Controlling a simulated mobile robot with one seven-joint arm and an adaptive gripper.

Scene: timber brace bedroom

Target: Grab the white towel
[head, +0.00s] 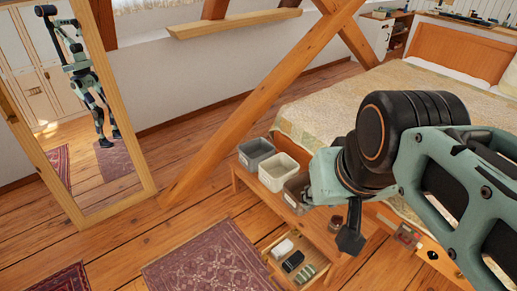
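A small white item (283,248), which looks like a folded white towel, lies in a low wooden compartment near the bottom centre of the head view. It is next to a dark item (293,261). My gripper (350,240) hangs at the end of my arm, to the right of the white item and apart from it in the picture. Only a dark finger part of it shows, pointing down, and the rest is hidden behind my arm. I cannot tell whether it is open or shut.
A wooden bench (247,180) holds a grey bin (255,151), a cream bin (279,170) and another grey bin partly hidden by my arm. A bed (325,108) stands behind. A slanted timber brace (265,95) and a leaning mirror (142,175) stand left. A patterned rug (205,255) covers the floor.

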